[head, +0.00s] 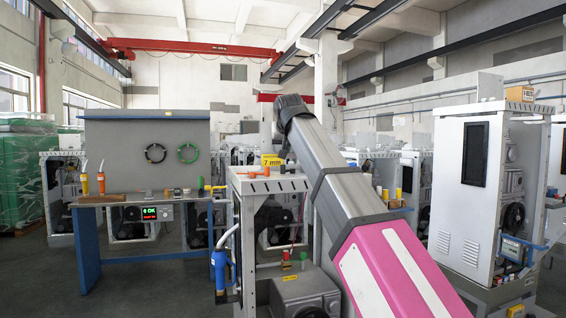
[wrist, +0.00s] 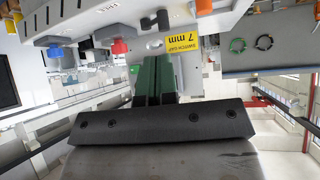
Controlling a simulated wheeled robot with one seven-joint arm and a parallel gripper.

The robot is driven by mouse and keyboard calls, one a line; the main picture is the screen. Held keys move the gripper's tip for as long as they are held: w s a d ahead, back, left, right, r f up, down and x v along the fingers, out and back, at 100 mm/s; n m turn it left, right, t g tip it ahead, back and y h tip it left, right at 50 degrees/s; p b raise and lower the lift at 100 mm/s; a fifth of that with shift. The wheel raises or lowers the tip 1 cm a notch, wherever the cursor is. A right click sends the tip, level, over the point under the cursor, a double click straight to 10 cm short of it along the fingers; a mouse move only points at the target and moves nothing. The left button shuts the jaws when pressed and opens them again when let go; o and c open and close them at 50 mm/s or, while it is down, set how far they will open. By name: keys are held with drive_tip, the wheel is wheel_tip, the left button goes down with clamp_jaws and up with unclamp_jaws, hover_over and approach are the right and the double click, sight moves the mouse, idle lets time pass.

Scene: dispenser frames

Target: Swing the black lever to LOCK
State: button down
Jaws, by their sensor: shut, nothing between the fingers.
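My gripper (wrist: 158,66) shows in the wrist view, its two dark green fingers side by side, shut and empty. A black knob-like part (wrist: 161,20) stands on the grey panel just beyond the fingertips; it may be the black lever, but I cannot tell its setting. It looks apart from the fingers. A yellow label (wrist: 187,42) reading "SWITCH GAP 7 mm" is right of it. No LOCK mark is legible. In the head view my arm reaches over the grey dispenser frame (head: 270,186), and the gripper and lever cannot be made out.
In the wrist view, a red knob (wrist: 119,47) and a blue knob (wrist: 55,50) sit left of the fingers, and an orange part (wrist: 203,6) above right. In the head view, a workbench (head: 135,198) stands left and a white cabinet (head: 478,190) right. Floor between is partly clear.

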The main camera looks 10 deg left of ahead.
sight(283, 168)
drive_tip(key=x, duration=1)
drive_tip(key=shift+w+a+f, duration=0.1)
drive_tip(key=shift+w+f, duration=0.05)
drive_tip(key=shift+w+a+r, duration=0.1)
drive_tip(key=shift+w+a, duration=0.1)
drive_tip(key=shift+w, duration=0.35)
drive_tip(key=shift+w+a+r, duration=0.1)
drive_tip(key=shift+w+a, duration=0.1)
drive_tip(key=shift+w, duration=0.4)
drive_tip(key=shift+w+a, duration=0.1)
drive_tip(key=shift+w, duration=0.45)
drive_tip(key=shift+w+a+f, duration=0.1)
drive_tip(key=shift+w+a, duration=0.05)
drive_tip(key=shift+a, duration=0.35)
drive_tip(key=shift+w+a, duration=0.15)
drive_tip(key=shift+a, duration=0.35)
drive_tip(key=shift+d, duration=0.2)
